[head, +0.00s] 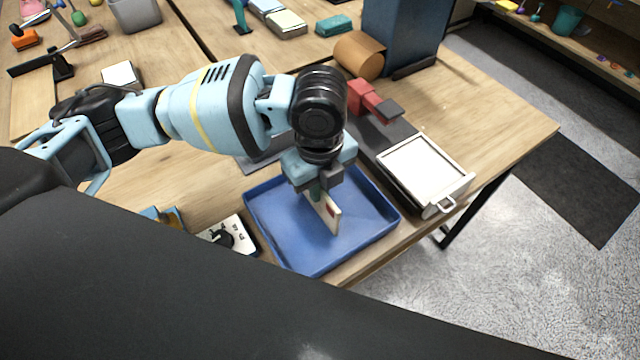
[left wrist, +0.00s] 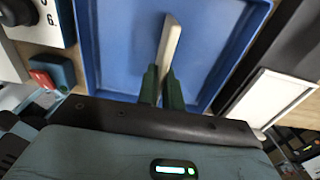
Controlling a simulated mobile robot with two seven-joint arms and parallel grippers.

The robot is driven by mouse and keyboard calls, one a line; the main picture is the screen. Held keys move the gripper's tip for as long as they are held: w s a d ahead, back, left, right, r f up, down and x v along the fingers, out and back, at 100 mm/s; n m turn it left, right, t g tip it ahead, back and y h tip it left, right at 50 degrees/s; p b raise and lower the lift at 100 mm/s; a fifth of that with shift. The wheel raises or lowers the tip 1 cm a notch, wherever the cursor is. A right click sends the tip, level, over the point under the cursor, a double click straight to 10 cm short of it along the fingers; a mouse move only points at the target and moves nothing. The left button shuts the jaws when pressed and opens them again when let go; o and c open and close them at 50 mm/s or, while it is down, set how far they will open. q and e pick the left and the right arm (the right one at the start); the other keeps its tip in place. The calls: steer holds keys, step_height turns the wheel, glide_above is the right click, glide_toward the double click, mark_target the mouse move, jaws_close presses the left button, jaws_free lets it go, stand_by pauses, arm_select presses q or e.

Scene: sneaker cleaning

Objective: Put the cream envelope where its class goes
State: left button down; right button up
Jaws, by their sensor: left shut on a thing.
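The cream envelope (head: 325,213) is held on edge in my left gripper (head: 318,190), over the blue tray (head: 274,236). A red mark shows on its face. In the left wrist view the envelope (left wrist: 171,42) is seen edge-on between the two green fingers of my left gripper (left wrist: 161,88), with the blue tray (left wrist: 110,45) behind it. I cannot tell whether the envelope touches the tray floor. No other item shows in the tray. My right gripper is not in view.
A white-topped tray with a handle (head: 424,168) lies right of the blue tray. A dial device (head: 228,236) is at its left. A red block-like object (head: 367,100), a brown cylinder (head: 359,56) and a dark blue box (head: 402,35) stand behind. The table's edge is close in front.

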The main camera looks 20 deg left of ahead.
arm_select(q)
steer(key=shift+f, duration=0.1)
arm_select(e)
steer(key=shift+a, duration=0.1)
arm_select(q)
steer(key=c, duration=1.6)
jaws_free()
steer(key=shift+o, duration=0.2)
